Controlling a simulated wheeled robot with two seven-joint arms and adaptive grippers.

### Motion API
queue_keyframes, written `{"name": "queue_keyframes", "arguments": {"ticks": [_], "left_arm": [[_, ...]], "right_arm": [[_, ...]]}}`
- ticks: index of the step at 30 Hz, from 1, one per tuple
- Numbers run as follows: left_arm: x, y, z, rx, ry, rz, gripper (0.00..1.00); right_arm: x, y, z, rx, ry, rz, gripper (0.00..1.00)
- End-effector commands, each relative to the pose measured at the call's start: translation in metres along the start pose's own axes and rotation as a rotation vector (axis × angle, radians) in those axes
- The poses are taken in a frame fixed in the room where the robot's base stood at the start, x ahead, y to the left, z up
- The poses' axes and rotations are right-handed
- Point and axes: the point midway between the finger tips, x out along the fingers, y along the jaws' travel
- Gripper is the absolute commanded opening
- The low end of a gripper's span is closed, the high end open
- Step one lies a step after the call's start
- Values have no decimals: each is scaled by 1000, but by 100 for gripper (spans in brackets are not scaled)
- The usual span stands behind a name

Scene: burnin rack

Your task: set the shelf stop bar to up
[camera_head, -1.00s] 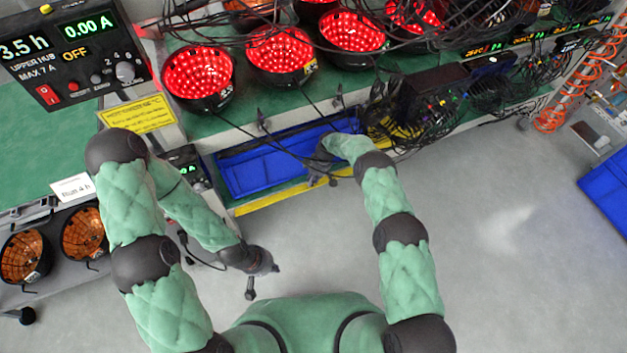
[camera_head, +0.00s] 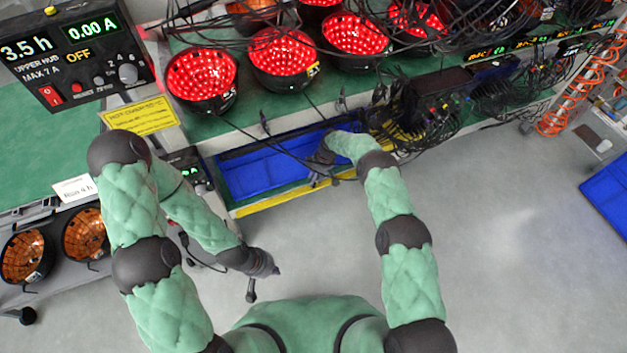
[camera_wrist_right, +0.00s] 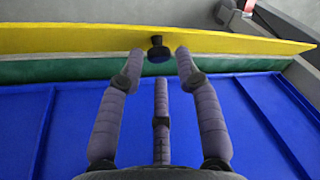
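The yellow stop bar (camera_head: 285,196) runs along the front edge of the low shelf with the blue trays. In the right wrist view the bar (camera_wrist_right: 80,40) spans the top, with a small black knob (camera_wrist_right: 158,50) on it. My right gripper (camera_wrist_right: 160,62) is open, its fingertips spread on either side of the knob. I cannot tell whether they touch it. In the head view my right gripper (camera_head: 318,172) is above the shelf front, partly hidden by its wrist. My left gripper (camera_head: 262,275) hangs over the floor, away from the bar; its finger opening is unclear.
A blue tray (camera_head: 240,174) lies behind the bar. Red-lit lamps (camera_head: 283,55) and loose black cables (camera_head: 440,110) crowd the bench above. A control panel (camera_head: 75,55) stands at the upper left. Another blue bin (camera_head: 608,190) is at the right. The floor (camera_head: 500,250) in front is clear.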

Motion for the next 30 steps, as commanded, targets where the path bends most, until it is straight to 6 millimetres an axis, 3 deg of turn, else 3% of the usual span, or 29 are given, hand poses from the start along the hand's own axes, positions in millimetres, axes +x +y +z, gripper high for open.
{"name": "queue_keyframes", "arguments": {"ticks": [6,13,30], "left_arm": [[0,0,0,0,0,0,0],[0,0,0,0,0,0,0],[-1,0,0,0,0,0,0]], "right_arm": [[-32,0,-1,-1,1,2,34],[-54,0,-2,-1,2,2,34],[-56,-6,-5,60,20,0,34]]}}
